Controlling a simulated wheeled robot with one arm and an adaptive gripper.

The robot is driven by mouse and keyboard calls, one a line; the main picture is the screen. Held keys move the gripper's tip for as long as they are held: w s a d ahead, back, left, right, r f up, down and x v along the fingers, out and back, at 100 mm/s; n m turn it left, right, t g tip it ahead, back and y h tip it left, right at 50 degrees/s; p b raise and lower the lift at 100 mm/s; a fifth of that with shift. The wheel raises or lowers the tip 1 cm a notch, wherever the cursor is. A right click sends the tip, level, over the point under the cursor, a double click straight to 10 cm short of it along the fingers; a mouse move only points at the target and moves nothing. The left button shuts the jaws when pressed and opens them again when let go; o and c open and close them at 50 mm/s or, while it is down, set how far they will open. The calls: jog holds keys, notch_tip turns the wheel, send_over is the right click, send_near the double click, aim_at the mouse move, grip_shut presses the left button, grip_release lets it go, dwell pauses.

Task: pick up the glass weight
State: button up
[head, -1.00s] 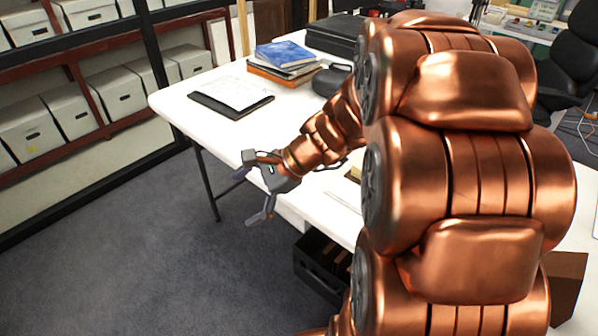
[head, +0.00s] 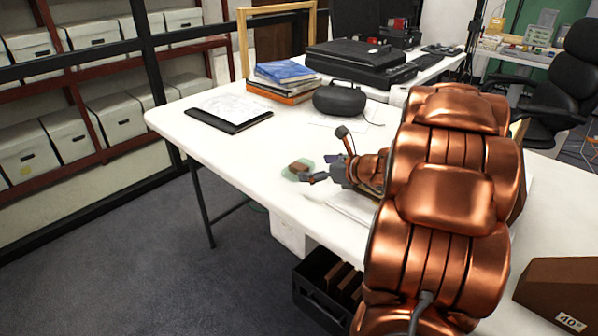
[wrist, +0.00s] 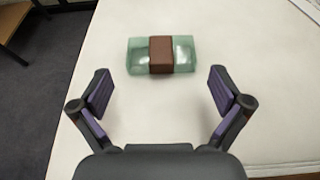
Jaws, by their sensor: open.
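The glass weight (wrist: 184,53) is a pale green, clear block with a brown band around its middle. In the wrist view it lies on the white table, ahead of my gripper (wrist: 161,92) and roughly centred between the fingers. My gripper is open and empty, its purple-padded fingers spread wider than the block and short of it. In the head view the glass weight (head: 299,169) sits near the table's front edge, just beyond the fingertips of my gripper (head: 326,155). My arm hides part of the table there.
The white table (head: 225,150) holds a clipboard with paper (head: 230,112), stacked books (head: 284,78), a dark rounded device (head: 340,98) and a black case (head: 360,55). A dark crate (head: 325,285) stands on the floor below. A brown wedge marked 40° (head: 560,290) is at right.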

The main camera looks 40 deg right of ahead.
aim_at(300, 167)
jog(key=shift+b+x, duration=0.55)
jog(key=shift+x, duration=2.15)
jog(key=shift+r, duration=0.1)
jog(key=c, duration=1)
jog(key=shift+r, duration=0.15)
